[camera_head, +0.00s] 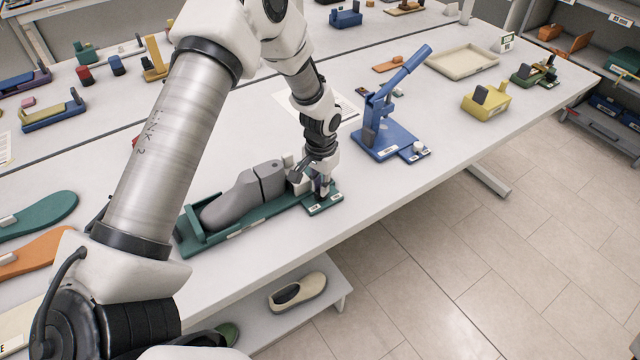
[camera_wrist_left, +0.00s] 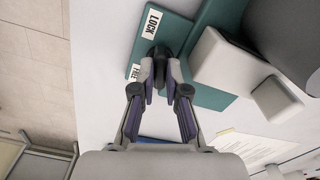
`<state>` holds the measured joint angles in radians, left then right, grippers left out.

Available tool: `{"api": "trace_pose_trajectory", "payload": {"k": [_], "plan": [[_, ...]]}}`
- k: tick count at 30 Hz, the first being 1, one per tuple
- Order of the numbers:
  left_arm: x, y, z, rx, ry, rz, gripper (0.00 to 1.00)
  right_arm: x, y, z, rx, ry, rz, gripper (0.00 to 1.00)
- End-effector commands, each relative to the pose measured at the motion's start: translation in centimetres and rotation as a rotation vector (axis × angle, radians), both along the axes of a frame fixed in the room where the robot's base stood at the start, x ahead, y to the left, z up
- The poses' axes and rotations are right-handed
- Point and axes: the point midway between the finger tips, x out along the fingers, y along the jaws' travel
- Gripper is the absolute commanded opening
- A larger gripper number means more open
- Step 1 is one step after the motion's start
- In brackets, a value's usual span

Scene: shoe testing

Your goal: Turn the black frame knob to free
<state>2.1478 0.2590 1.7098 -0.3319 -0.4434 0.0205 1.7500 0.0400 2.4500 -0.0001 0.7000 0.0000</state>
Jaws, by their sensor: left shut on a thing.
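The green frame (camera_head: 250,224) lies along the table's front edge and holds a grey foot-shaped form (camera_head: 240,197). At its right end is a green plate (camera_head: 322,207) with two small white labels. In the left wrist view the black knob (camera_wrist_left: 160,56) sits on the green plate beside the labels LOCK (camera_wrist_left: 151,24) and FREE (camera_wrist_left: 135,72). My left gripper (camera_head: 321,190) points down over this plate. In the left wrist view its fingertips (camera_wrist_left: 158,84) are closed around the black knob, partly hiding it. Where the knob points is hard to tell. My right gripper is not in view.
A white block (camera_wrist_left: 222,72) stands close beside the knob. A blue lever press (camera_head: 385,130) stands to the right, with bare table between. A yellow block fixture (camera_head: 484,102) and a beige tray (camera_head: 462,60) are farther off. A beige shoe (camera_head: 298,292) lies on the lower shelf.

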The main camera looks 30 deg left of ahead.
Motion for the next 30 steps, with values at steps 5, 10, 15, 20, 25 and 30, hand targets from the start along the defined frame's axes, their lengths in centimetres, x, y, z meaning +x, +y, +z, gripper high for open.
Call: {"api": "trace_pose_trajectory", "payload": {"k": [5, 10, 15, 20, 25, 30], "plan": [[0.04, -0.02, -0.16, 0.000, -0.002, -0.141, 0.00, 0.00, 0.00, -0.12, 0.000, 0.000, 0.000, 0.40], [0.02, -0.03, -0.17, 0.001, -0.001, -0.244, 0.00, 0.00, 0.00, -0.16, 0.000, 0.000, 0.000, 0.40], [-0.01, -0.03, -0.18, 0.001, -0.001, -0.310, 0.00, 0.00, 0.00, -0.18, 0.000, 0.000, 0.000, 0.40], [-0.03, -0.04, -0.19, 0.000, 0.000, -0.339, 0.00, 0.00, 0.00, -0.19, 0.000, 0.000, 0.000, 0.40], [-0.05, -0.04, -0.20, 0.000, 0.001, -0.347, 0.00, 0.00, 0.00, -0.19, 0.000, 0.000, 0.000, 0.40], [-0.07, -0.05, -0.21, 0.000, 0.001, -0.347, 0.00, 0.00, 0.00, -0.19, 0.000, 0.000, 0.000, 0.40]]}}
